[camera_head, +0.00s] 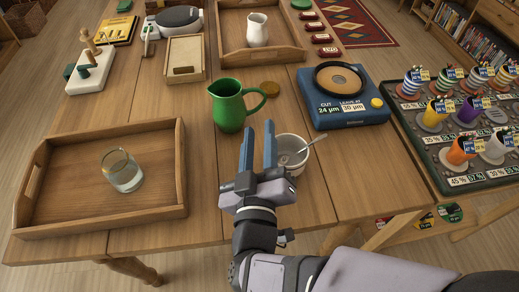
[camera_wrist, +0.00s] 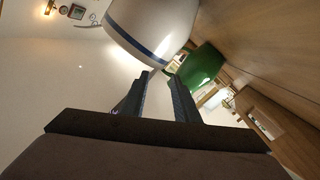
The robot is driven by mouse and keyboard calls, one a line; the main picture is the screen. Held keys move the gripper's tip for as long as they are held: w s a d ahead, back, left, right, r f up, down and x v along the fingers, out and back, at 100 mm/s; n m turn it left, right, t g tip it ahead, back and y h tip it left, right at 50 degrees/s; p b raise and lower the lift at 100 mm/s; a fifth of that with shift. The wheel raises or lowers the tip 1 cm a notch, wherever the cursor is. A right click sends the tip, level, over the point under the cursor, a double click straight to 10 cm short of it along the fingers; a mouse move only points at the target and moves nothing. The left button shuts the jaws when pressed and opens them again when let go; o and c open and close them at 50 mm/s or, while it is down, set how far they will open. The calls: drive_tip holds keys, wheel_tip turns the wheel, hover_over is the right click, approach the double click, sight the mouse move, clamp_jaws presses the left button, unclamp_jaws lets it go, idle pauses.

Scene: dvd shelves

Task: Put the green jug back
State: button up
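The green jug (camera_head: 229,108) stands upright on the wooden table, its handle to the right. Its green side also shows in the wrist view (camera_wrist: 204,66), beyond my fingers. My gripper (camera_head: 258,128) is open and empty, its two fingers pointing towards the jug and apart from it in the head view. A wooden tray (camera_head: 164,211) at the left holds a clear glass (camera_head: 122,170). Another wooden tray (camera_head: 291,49) at the back holds a white jug (camera_head: 257,29).
A white bowl (camera_head: 284,177) with a spoon stands close right of my fingers; its blue-striped side fills the wrist view's top (camera_wrist: 155,28). A blue device (camera_head: 350,113) stands right. A rack of cups (camera_head: 455,182) is farther right.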

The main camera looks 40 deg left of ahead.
drive_tip(key=shift+s+d+f+b, duration=0.15)
drive_tip(key=shift+s+d+b, duration=0.4)
drive_tip(key=shift+b, duration=0.55)
drive_tip(key=shift+s, duration=0.1)
drive_tip(key=shift+a, duration=0.1)
